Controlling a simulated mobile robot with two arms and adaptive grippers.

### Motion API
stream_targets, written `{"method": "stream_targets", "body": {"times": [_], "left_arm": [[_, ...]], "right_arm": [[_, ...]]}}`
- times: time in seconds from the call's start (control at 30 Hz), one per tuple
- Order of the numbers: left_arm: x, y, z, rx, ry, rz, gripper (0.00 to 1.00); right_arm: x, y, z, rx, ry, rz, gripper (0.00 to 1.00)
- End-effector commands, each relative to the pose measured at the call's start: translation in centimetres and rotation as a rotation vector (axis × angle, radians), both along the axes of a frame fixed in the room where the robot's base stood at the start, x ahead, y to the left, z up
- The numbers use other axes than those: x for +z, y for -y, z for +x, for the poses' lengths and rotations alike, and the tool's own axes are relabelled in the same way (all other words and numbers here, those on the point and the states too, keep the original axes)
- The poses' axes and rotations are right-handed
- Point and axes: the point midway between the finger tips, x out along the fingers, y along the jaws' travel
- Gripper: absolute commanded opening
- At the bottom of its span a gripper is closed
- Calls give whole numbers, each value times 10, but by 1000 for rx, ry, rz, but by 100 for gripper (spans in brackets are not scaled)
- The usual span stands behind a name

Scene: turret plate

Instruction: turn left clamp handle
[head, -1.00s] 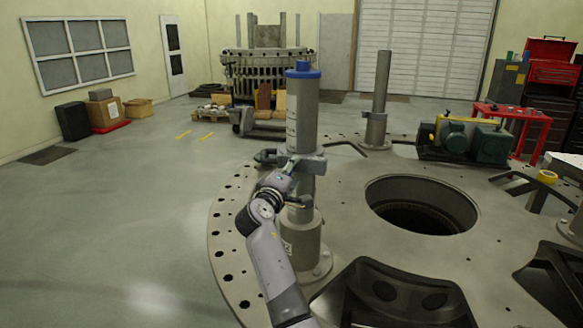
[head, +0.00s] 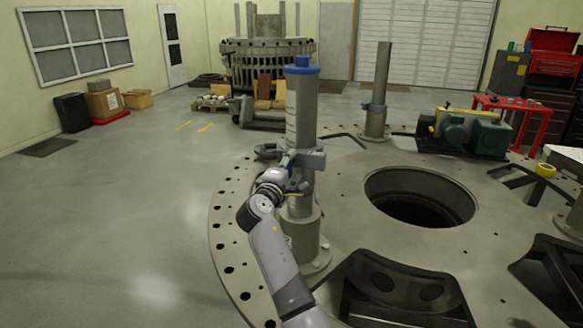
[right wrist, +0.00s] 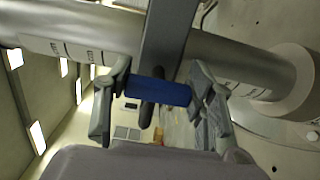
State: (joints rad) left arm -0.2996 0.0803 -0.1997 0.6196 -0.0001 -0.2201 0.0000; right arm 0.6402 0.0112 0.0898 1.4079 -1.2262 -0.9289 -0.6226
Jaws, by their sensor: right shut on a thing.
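The left clamp (head: 312,160) is a grey metal collar around a tall upright post (head: 301,108) with a blue cap. Its blue handle (right wrist: 158,92) shows in the right wrist view, lying across between the two fingers beside a grey clamp bar (right wrist: 166,40). My right gripper (right wrist: 155,95) is shut on this handle, one finger at each end. In the head view my right gripper (head: 287,163) is at the clamp's near left side, and its fingers are small and partly hidden. My left gripper is not in view.
The post stands on a large round plate (head: 345,228) with a wide round hole (head: 418,197) to the right. A second post (head: 378,90) with a clamp stands behind. A green motor unit (head: 470,133) sits at the right.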

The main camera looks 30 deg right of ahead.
Motion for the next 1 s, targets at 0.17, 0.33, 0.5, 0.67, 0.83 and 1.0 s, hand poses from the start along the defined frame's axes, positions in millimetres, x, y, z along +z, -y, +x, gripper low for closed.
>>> {"method": "stream_targets", "body": {"times": [0.17,0.33,0.5,0.67,0.83,1.0], "left_arm": [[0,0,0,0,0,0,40],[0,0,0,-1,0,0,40],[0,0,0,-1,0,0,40],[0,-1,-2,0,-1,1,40],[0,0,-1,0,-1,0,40],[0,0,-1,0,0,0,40]], "right_arm": [[0,-1,1,2,-1,-2,60],[0,-1,0,1,-1,-1,72],[0,0,0,0,-1,-1,72],[0,-2,-1,1,-1,-1,72],[-1,-18,-12,3,-1,1,72],[-1,-48,-34,4,-1,1,72]]}}
